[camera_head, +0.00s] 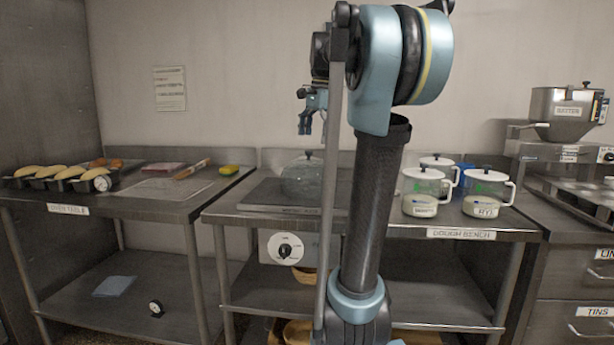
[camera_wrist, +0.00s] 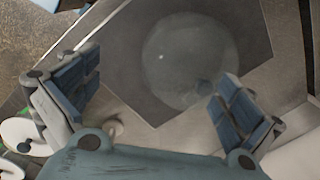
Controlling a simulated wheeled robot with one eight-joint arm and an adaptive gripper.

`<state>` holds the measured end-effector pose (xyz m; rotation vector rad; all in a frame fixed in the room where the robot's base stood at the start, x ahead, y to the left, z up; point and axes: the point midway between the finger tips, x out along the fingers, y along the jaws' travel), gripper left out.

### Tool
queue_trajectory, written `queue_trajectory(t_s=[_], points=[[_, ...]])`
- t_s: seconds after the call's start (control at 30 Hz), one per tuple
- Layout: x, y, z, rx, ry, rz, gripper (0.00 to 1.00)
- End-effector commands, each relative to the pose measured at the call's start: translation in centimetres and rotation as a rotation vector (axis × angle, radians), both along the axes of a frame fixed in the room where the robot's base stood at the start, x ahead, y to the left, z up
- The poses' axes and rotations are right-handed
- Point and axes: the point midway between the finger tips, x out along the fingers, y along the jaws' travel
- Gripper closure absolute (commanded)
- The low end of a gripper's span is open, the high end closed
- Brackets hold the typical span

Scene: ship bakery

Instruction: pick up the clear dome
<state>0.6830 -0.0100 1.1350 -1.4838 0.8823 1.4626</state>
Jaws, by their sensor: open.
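The clear dome (camera_head: 300,180) sits upright on a dark flat plate (camera_head: 257,195) on the dough bench (camera_head: 225,208). It has a small dark knob on top, and my arm hides part of its right side in the head view. My gripper (camera_head: 307,122) is above the dome, pointing down, open and empty. In the wrist view the dome (camera_wrist: 180,50) shows as a faint round shape beyond the open fingers (camera_wrist: 152,82).
Several lidded clear jars with white handles (camera_head: 487,188) stand on the bench's right. The oven table (camera_head: 150,207) on the left holds loaves in tins (camera_head: 65,178), a rolling pin (camera_head: 190,170) and a yellow sponge (camera_head: 229,169).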

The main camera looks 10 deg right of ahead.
Motion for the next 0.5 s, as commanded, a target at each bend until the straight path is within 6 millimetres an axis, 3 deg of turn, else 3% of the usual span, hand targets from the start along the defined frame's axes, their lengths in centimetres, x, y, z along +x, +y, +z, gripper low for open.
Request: queue_trajectory(t_s=[0.03,0.2,0.5], points=[[1.6,-0.2,1.6,0.008,0.011,-0.058,0.0],[5.7,-0.5,6.0,0.035,0.051,-0.264,0.0],[9.7,-1.0,9.9,0.057,0.098,-0.488,0.0]])
